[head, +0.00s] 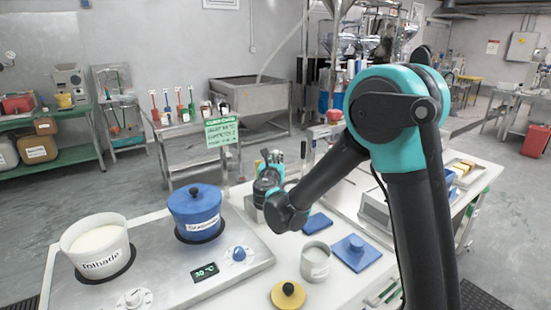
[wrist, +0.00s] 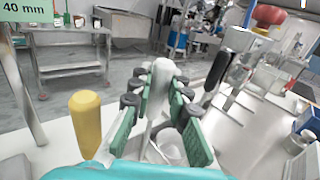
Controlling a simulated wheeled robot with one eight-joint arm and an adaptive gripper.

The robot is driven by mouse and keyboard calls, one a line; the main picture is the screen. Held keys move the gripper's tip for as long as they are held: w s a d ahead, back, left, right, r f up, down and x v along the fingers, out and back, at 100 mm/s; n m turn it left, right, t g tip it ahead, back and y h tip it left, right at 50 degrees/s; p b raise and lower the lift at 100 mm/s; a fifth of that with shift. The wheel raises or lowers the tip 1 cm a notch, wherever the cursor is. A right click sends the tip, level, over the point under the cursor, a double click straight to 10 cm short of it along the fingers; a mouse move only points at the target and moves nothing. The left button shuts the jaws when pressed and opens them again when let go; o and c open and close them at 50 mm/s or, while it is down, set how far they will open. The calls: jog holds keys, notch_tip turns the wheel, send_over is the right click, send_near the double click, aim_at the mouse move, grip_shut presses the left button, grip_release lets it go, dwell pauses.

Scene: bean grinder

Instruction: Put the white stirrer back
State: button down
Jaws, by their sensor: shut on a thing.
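The white stirrer (wrist: 161,82) shows in the wrist view as a pale rounded handle standing between the green finger pads of my gripper (wrist: 160,105). My gripper is shut on it. A yellow handle (wrist: 85,122) stands upright just left of my gripper. The white stirrer cannot be made out there.
The hotplate (head: 160,283) carries an open white pot (head: 93,245) with pale contents and a lidded blue pot (head: 194,212). A grey cup (head: 315,262), a yellow lid (head: 288,294) and a blue lid (head: 355,251) are right of it. A green sign (head: 221,132) stands behind.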

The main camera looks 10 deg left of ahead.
jog(key=c, duration=1.5)
grip_release()
jog(key=shift+o, duration=0.2)
